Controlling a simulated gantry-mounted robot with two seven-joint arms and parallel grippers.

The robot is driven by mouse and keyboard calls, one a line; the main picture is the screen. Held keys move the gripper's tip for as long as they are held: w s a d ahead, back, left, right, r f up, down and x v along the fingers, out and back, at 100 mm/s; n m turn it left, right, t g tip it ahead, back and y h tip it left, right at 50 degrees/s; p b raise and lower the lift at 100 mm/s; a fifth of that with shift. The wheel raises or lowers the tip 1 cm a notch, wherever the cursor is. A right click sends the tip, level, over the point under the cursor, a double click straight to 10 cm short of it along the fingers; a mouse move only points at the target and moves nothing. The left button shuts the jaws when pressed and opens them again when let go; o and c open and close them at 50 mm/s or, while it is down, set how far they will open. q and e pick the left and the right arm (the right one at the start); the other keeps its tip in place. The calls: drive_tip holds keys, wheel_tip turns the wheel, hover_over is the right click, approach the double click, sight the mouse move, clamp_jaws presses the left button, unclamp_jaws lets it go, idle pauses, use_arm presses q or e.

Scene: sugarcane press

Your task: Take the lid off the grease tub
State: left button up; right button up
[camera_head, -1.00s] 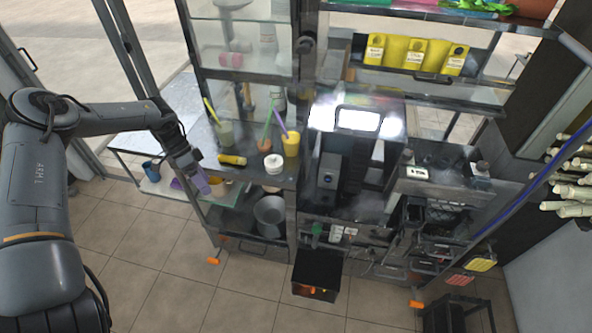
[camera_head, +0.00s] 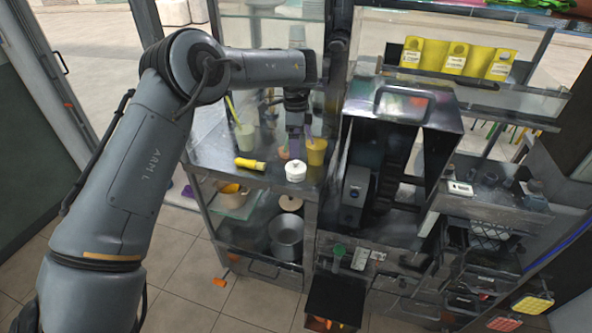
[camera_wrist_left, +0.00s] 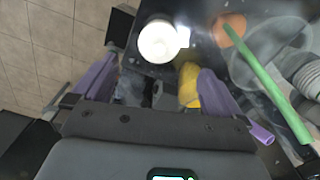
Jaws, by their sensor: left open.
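The grease tub, a small round white tub with its lid on (camera_head: 296,171), stands near the front edge of the metal counter. It also shows in the left wrist view (camera_wrist_left: 158,41), at the top, beyond the fingers. My left gripper (camera_head: 293,147) hangs above and behind the tub in the head view, apart from it. Its purple fingers (camera_wrist_left: 155,80) are spread wide in the left wrist view with nothing held. My right gripper is not in view.
A yellow torch (camera_head: 249,163) lies left of the tub, and a yellow cup (camera_head: 316,152) stands at its right. A pale green cup (camera_head: 245,138) is farther back. The press (camera_head: 385,160) stands to the right.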

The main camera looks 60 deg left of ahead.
sight(296, 161)
use_arm(q)
drive_tip(key=shift+d+f+b, duration=0.1)
drive_tip(key=shift+f+b, duration=0.35)
drive_tip(key=shift+f, duration=3.55)
drive_tip(key=c, duration=1.1)
